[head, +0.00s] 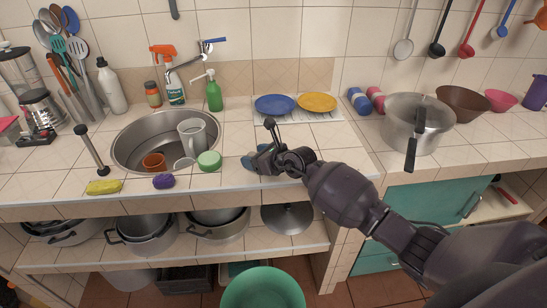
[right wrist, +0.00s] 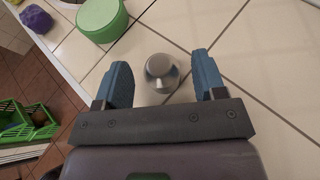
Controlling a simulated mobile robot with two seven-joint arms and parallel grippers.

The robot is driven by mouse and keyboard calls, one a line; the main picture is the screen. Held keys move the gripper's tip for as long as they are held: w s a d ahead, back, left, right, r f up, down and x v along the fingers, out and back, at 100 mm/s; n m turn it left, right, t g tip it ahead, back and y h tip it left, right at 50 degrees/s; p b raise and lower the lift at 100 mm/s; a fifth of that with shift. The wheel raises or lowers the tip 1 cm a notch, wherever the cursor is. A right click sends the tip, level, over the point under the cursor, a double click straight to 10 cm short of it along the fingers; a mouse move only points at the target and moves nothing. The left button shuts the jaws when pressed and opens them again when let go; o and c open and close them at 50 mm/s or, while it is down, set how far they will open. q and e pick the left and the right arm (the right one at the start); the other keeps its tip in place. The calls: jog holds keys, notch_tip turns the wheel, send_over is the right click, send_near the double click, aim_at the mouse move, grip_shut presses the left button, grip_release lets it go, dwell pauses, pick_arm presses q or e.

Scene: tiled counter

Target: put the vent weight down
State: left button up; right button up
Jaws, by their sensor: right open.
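The vent weight (right wrist: 160,68) is a small silvery metal piece with a round knob on top. In the right wrist view it appears to stand upright on the tiled counter. My right gripper (right wrist: 164,76) is open, its two blue fingers on either side of the weight with a gap on both sides. In the head view the right gripper (head: 262,160) is low over the counter's front part, right of the sink, and the weight cannot be made out there. My left gripper is not in view.
A green round container (head: 209,161) stands just left of the gripper. Behind are a blue plate (head: 275,104) and a yellow plate (head: 317,102). A metal pot (head: 400,125) with a black handle stands right. The sink (head: 135,145) holds a mug. The counter's front edge is near.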

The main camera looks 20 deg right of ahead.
jog(key=v, duration=1)
jog(key=shift+p, duration=0.3)
jog(key=s+d+f+n+h, duration=0.1)
jog(key=s+f+n+h, duration=0.1)
jog(key=s+f+n, duration=0.3)
jog(key=s+f+n+h, duration=0.2)
jog(key=s+f+n, duration=0.4)
jog(key=s+n, duration=0.7)
jog(key=s+d+f+n+h, duration=0.1)
jog(key=s+f+n+h, duration=0.1)
jog(key=s+f+n, duration=0.3)
jog(key=s+n, duration=0.4)
jog(key=n, duration=0.4)
jog(key=shift+s+d+f+h, duration=0.3)
jog(key=shift+s+f, duration=0.1)
jog(key=shift+s+d, duration=0.1)
